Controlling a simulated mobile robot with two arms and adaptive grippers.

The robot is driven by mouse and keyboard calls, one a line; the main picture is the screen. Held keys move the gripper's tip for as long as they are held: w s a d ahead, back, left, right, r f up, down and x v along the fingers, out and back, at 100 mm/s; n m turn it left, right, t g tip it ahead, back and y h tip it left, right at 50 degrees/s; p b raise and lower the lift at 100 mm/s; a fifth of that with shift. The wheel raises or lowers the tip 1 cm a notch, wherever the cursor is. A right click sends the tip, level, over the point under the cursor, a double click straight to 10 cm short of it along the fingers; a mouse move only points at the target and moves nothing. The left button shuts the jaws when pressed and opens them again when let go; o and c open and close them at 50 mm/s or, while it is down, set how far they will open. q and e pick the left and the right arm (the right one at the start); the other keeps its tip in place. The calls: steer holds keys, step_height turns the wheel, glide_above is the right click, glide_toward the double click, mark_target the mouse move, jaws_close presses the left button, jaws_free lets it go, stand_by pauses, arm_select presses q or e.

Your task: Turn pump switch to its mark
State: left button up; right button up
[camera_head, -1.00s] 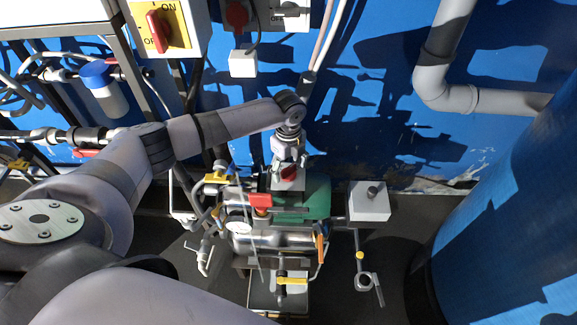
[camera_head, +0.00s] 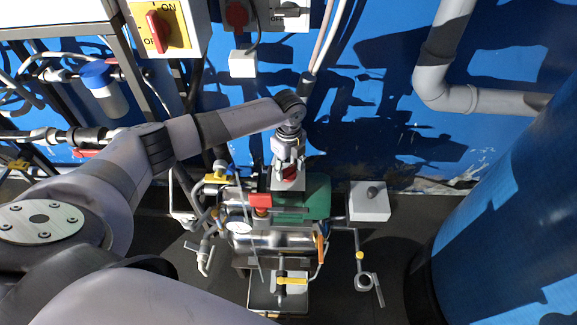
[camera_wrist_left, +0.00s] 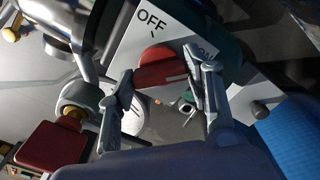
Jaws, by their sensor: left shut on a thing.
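The pump switch is a red knob (camera_wrist_left: 158,68) on a white plate marked OFF and ON, seen close up in the left wrist view. The ON mark is partly hidden behind a finger. In the head view the red knob (camera_head: 289,174) sits on the pump unit below my gripper. My left gripper (camera_head: 289,163) reaches down to it, its fingers on either side of the knob and shut on it. A pale line shows on the knob, near the right finger in the wrist view. My right gripper is not in view.
A yellow panel with a red ON/OFF switch (camera_head: 154,32) hangs at the upper left. A green motor housing (camera_head: 318,195), red-handled valve (camera_head: 260,201) and pressure gauge (camera_head: 239,227) crowd the pump. A grey box (camera_head: 370,202) stands right of it; a blue tank (camera_head: 515,200) fills the far right.

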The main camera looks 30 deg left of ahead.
arm_select(q)
steer(key=shift+r+n+p, duration=0.15)
steer(key=shift+n+p, duration=0.45)
steer(key=shift+p, duration=0.35)
steer(key=n+p, duration=0.6)
steer(key=n, duration=0.1)
steer(key=n+p, duration=0.4)
steer(key=n, duration=0.1)
steer(key=shift+n+p, duration=1)
steer(key=shift+n, duration=1.3)
steer(key=o, duration=1.1)
